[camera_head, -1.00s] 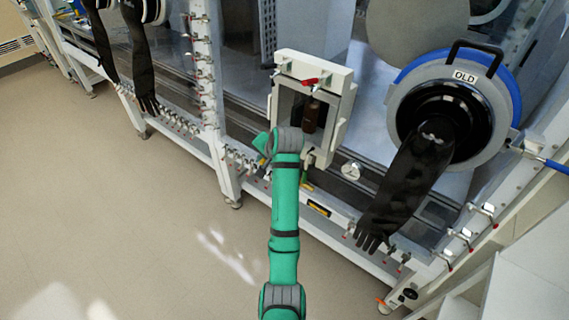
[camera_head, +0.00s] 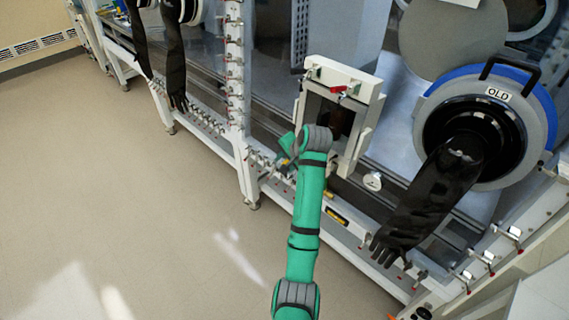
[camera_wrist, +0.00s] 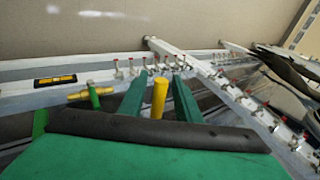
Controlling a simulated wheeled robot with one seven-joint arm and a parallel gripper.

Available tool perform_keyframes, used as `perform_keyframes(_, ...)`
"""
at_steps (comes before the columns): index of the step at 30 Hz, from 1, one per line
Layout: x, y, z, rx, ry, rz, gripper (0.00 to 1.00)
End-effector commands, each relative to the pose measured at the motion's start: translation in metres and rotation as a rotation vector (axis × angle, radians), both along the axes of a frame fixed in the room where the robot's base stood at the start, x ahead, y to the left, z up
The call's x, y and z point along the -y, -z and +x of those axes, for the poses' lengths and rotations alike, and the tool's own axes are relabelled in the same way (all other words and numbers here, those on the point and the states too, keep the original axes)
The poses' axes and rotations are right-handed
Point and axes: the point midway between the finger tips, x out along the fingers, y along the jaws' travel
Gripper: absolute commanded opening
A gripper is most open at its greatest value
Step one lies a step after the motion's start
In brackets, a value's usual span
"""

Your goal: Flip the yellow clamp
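My gripper (camera_wrist: 160,80) shows in the wrist view as two green fingers spread apart. A yellow upright cylinder (camera_wrist: 159,98) stands between the fingers, with a narrow gap visible on each side; whether it is part of the clamp I cannot tell. A yellow bar with a green upright handle, looking like a clamp (camera_wrist: 94,95), is left of the fingers and apart from them. A small yellow piece (camera_head: 328,195) shows below the box.
A black glove (camera_head: 425,210) hangs from the round port marked OLD at right. A white rail (camera_head: 300,200) with several small valves runs below. The floor (camera_head: 120,200) at left is clear.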

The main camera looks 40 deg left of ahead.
Motion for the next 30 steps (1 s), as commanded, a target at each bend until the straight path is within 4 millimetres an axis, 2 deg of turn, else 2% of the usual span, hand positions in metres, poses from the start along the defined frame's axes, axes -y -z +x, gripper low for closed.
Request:
perform_keyframes(7,0.002,0.0,0.0,-0.001,0.001,-0.001,0.3)
perform_keyframes(11,0.006,-0.007,-0.001,0.0,0.001,0.0,0.3)
perform_keyframes(24,0.046,-0.07,-0.017,0.003,0.002,0.001,0.3)
perform_keyframes(30,0.058,-0.085,-0.02,0.0,0.004,0.0,0.3)
